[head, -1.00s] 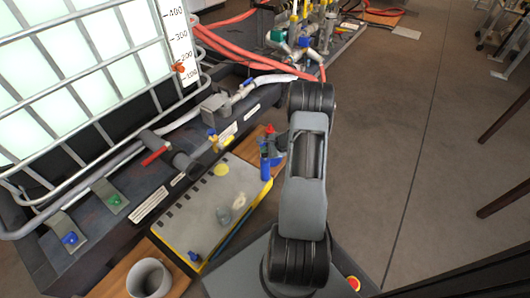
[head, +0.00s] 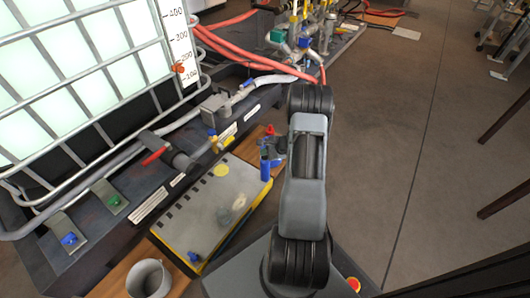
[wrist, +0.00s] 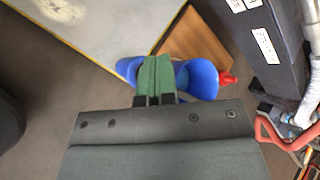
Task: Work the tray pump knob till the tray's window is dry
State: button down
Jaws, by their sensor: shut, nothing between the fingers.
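My gripper (wrist: 160,62) has green fingers and is shut and empty in the wrist view. It is in front of a blue object (wrist: 202,80) that shows on both sides of the fingers; I cannot tell if they touch. In the head view my arm hides most of the gripper. A dark tray (head: 92,240) lies under the caged tank. A blue knob (head: 69,239) and a green knob (head: 114,200) sit on grey plates along its front. I cannot tell which one works the pump. The tray's window cannot be made out.
A grey, yellow-edged case (head: 190,222) lies on a wooden board beside the tray. A grey mug (head: 148,280) stands at its near end. A blue item (head: 265,170) and a red-topped part (head: 269,130) are beside my arm. Red hoses (head: 235,50) run behind.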

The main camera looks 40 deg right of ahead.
aim_at(265, 157)
jog(key=shift+f, duration=0.2)
dwell(0.5)
jog(key=shift+r+p, duration=1.2)
jog(key=shift+r, duration=0.85)
jog(key=shift+r, duration=0.2)
jog(key=shift+r+p, duration=1.6)
jog(key=shift+r, duration=0.7)
